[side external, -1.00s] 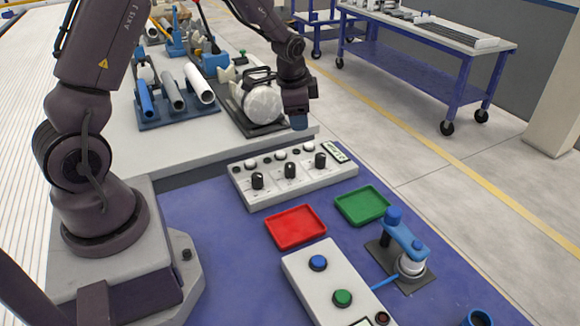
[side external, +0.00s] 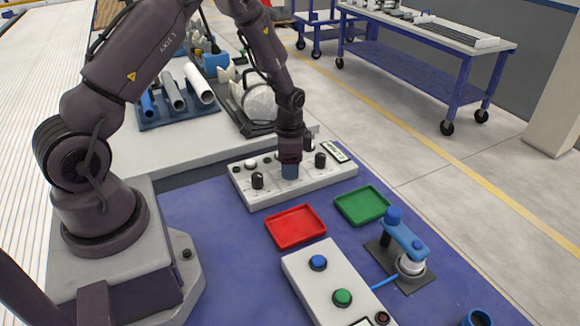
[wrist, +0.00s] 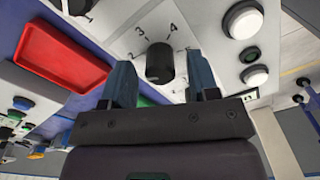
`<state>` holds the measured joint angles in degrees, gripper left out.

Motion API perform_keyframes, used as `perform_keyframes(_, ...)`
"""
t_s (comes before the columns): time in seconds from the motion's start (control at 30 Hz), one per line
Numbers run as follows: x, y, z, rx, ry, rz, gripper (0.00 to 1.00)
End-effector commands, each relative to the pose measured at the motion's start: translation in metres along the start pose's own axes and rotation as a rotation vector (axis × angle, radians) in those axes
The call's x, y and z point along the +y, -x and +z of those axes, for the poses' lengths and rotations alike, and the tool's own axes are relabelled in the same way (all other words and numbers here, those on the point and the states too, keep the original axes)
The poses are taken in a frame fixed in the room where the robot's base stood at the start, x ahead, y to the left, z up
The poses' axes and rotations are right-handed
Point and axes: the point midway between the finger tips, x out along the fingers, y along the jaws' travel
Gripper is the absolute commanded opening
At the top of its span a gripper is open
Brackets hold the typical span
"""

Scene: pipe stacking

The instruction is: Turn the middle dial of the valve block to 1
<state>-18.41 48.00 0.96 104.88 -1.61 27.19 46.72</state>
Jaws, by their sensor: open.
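The valve block (side external: 318,182) is a long white box on the blue table, with a row of black dials. In the side view my gripper (side external: 289,173) points down over the middle dial and hides it. In the wrist view the middle dial (wrist: 160,62) is a black knob on a white face with printed figures, including a 4. My open fingers (wrist: 162,88) stand on either side of that knob, with visible gaps. Its pointer setting cannot be read. The left dial (side external: 257,180) and right dial (side external: 320,160) show in the side view.
White round buttons (wrist: 243,20) line the block behind the dials. A red tray (side external: 295,227) and green tray (side external: 362,205) lie in front. A button box (side external: 330,280) and a blue clamp device (side external: 403,240) stand nearer the camera.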

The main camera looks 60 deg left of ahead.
Motion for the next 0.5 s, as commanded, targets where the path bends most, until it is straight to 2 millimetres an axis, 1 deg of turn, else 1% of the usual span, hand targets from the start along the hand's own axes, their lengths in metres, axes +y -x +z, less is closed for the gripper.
perform_keyframes(0.03, 0.0001, -0.0052, 0.0000, -0.001, 0.000, 0.000, 0.55)
perform_keyframes(0.13, -0.0001, -0.0102, 0.0000, 0.000, 0.000, -0.001, 0.55)
perform_keyframes(0.43, -0.0001, -0.0119, 0.0000, 0.000, 0.000, -0.001, 0.55)
perform_keyframes(0.47, -0.0001, -0.0119, 0.0000, 0.000, 0.000, -0.001, 0.48)
perform_keyframes(0.5, -0.0001, -0.0118, 0.0000, 0.000, 0.000, -0.001, 0.39)
